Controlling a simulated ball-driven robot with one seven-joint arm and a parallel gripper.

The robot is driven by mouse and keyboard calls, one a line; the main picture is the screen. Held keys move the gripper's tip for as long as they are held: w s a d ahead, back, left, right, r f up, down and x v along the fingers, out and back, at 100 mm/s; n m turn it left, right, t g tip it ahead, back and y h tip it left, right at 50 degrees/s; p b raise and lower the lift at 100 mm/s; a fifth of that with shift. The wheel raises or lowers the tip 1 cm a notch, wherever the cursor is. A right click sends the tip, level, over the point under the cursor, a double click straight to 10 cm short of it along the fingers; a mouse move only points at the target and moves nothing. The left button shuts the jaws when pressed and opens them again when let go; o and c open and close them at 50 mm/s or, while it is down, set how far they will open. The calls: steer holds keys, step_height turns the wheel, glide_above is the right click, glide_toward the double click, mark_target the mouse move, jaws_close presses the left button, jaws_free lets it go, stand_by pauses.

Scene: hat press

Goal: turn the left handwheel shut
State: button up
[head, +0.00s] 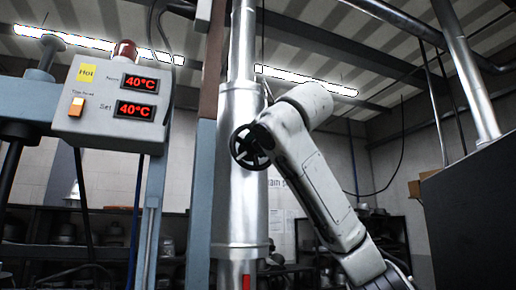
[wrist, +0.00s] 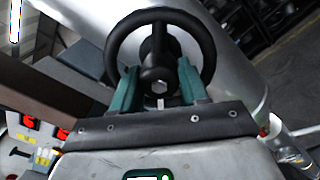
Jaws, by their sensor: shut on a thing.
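The black handwheel (head: 236,150) is on the front of the upright silver pipe in the head view, left of my arm. In the wrist view the handwheel (wrist: 117,40) fills the upper middle, with a thick rim and a central hub. My gripper (wrist: 158,72) has its two teal fingers at the wheel's lower part, one on each side of the hub, and is shut on the wheel. The fingers cover part of the lower rim. In the head view my arm hides the fingers and overlaps the wheel's right side.
The silver pipe (head: 238,205) rises behind the wheel. A grey control box (head: 100,125) with two red 40°C displays stands at the left. A blue-grey post (head: 200,200) is close left of the pipe. A dark cabinet (head: 475,215) stands at the right.

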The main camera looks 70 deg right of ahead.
steer(key=m+b, duration=0.1)
steer(key=m, duration=0.5)
steer(key=shift+f+m+b, duration=0.1)
steer(key=shift+m+b, duration=0.2)
steer(key=shift+b, duration=0.05)
steer(key=m+b, duration=0.1)
steer(key=m, duration=1.2)
steer(key=shift+b, duration=0.3)
steer(key=m, duration=0.3)
steer(key=shift+m+g, duration=0.3)
steer(key=shift+m, duration=1.7)
steer(key=o, duration=0.8)
steer(key=shift+a, duration=0.1)
